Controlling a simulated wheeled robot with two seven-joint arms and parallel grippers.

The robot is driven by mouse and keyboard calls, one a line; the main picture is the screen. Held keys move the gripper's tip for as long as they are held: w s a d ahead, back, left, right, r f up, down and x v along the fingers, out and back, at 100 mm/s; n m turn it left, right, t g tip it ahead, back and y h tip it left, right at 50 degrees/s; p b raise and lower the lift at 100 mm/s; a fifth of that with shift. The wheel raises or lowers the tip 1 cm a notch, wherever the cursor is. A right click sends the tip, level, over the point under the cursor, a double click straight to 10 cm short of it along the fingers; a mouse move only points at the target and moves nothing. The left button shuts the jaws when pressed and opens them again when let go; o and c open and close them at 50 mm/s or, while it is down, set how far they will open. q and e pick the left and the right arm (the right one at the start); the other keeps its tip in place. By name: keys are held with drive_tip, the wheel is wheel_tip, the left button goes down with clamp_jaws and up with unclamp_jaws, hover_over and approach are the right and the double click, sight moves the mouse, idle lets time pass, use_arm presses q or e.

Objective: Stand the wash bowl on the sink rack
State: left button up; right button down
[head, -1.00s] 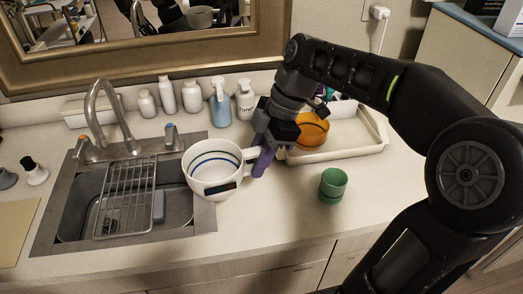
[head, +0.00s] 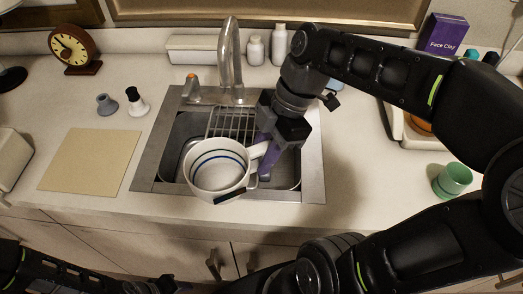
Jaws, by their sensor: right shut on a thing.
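The wash bowl (head: 218,170) is a white bowl with a blue stripe inside and a handle on its right. My right gripper (head: 268,158) is shut on that handle and holds the bowl upright over the front of the sink (head: 313,165). The sink rack (head: 232,124) is a wire grid across the basin; its back part shows behind the bowl, and the bowl hides the rest. I cannot tell how high the bowl is above the rack. My left gripper cannot be made out; dark arm parts show along the bottom edge.
The faucet (head: 231,65) rises behind the rack. A tan mat (head: 92,160) and two small stoppers lie left of the sink. Green cups (head: 452,180) stand at right, near a tray holding an orange bowl. White bottles (head: 279,45) line the back wall.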

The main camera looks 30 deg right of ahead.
drive_tip(key=shift+w+f, duration=0.1)
drive_tip(key=f+b, duration=0.1)
drive_tip(key=w+d+f+b, duration=0.1)
drive_tip(key=w+f+b, duration=0.1)
drive_tip(key=f+b, duration=0.1)
drive_tip(key=shift+w+d, duration=0.15)
drive_tip(key=shift+d, duration=0.25)
drive_tip(key=shift+w+d+r, duration=0.1)
drive_tip(key=shift+w+d, duration=0.35)
drive_tip(key=shift+w, duration=0.2)
drive_tip(key=w+d, duration=0.1)
drive_tip(key=w+d+p, duration=0.1)
drive_tip(key=w, duration=0.1)
drive_tip(key=shift+w+d, duration=0.1)
drive_tip(key=shift+d, duration=0.15)
drive_tip(key=w+d+p, duration=0.1)
drive_tip(key=w+d, duration=0.2)
drive_tip(key=w, duration=0.2)
drive_tip(key=shift+d, duration=0.4)
idle(0.3)
drive_tip(key=shift+f+b, duration=0.5)
drive_tip(key=shift+b, duration=0.1)
idle(0.4)
